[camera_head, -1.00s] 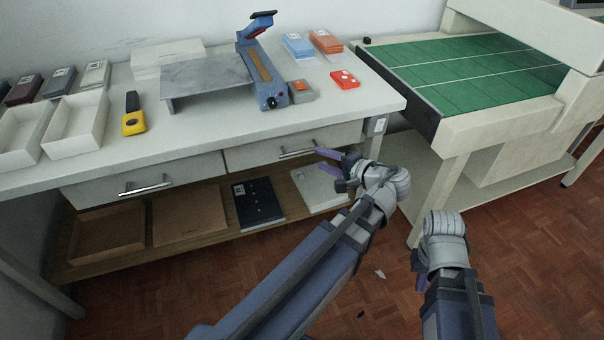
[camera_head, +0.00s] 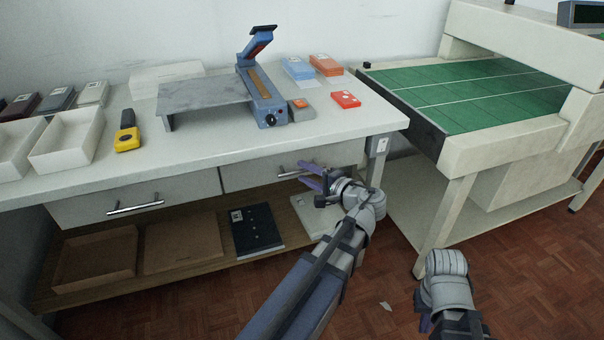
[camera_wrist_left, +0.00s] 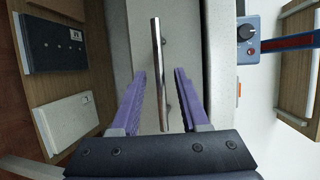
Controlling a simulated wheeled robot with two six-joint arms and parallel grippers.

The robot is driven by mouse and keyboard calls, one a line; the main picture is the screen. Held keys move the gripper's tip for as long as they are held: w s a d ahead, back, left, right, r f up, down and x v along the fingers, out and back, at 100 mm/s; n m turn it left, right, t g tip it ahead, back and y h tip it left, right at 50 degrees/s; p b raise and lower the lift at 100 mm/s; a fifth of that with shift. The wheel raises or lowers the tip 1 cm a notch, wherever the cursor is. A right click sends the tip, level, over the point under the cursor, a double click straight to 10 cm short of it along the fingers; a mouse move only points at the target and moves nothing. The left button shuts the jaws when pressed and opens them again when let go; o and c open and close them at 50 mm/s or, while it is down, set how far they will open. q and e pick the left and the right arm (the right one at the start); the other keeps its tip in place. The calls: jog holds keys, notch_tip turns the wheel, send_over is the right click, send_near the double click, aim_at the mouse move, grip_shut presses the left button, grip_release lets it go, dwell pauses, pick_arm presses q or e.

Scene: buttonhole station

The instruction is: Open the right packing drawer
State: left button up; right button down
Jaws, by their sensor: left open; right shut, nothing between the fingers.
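The right packing drawer (camera_head: 236,178) is a pale front under the tabletop, with a metal bar handle (camera_head: 290,173). It looks closed, flush under the table. My left gripper (camera_head: 307,176) is open, with its purple fingers at the handle's right part. In the left wrist view the handle (camera_wrist_left: 157,65) runs lengthwise between the two spread fingers (camera_wrist_left: 158,92), and they are not closed on it.
The left drawer (camera_head: 80,211) with its handle (camera_head: 136,207) is beside it. Below is a wooden shelf (camera_head: 190,234) with a black box (camera_head: 256,228) and a white one (camera_head: 317,222). A green-topped machine (camera_head: 470,90) stands right. The floor in front is mostly clear.

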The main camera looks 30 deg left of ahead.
pick_arm(q)
jog(key=shift+x, duration=0.9)
grip_shut()
dwell(0.9)
